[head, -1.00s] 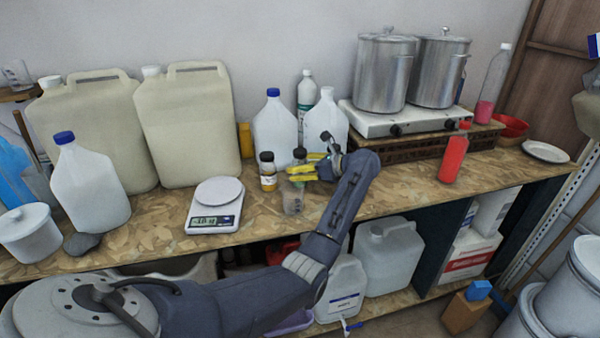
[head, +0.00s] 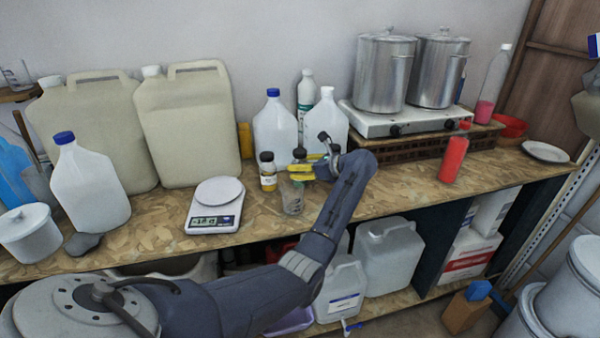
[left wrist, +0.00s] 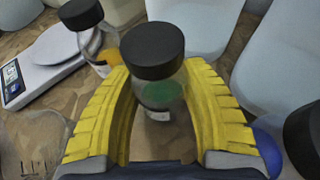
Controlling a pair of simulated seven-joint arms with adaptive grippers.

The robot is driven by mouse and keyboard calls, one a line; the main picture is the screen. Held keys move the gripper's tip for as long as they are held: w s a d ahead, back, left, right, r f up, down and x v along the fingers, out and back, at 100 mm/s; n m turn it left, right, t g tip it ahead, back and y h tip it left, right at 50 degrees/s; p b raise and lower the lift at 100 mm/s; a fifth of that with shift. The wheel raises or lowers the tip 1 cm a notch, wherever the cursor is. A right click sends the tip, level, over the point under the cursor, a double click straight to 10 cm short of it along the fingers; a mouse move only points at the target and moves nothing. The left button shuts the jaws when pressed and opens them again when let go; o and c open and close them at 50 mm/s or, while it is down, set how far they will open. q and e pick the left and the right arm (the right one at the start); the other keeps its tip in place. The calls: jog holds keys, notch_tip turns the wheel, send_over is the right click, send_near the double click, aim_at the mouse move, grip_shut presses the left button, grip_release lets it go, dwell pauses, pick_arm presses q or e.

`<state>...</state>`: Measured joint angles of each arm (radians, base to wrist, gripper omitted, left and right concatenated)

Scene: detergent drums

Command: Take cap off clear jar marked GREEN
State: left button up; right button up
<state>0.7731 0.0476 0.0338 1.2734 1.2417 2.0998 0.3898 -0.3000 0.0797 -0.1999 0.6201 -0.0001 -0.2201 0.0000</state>
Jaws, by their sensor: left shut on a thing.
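A clear jar (left wrist: 158,92) with a black cap (left wrist: 152,50) stands upright between the yellow fingers of my left gripper (left wrist: 157,112) in the left wrist view. A green patch shows on or through its side; I cannot read any lettering. The cap sits on the jar. In the head view my left gripper (head: 303,169) is shut on the jar's body, below its dark cap (head: 299,153), and the fingers hide much of the jar. My right gripper is in neither view.
A similar dark-capped jar with a yellow label (head: 268,176) stands close on the left. White jugs (head: 274,130) stand behind, and a scale (head: 215,208) is to the left. Bare bench lies to the right.

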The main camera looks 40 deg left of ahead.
pick_arm(q)
jog(key=shift+r, duration=0.1)
notch_tip(320, 180, up, 20)
dwell(0.8)
jog(key=o, duration=0.6)
grip_shut()
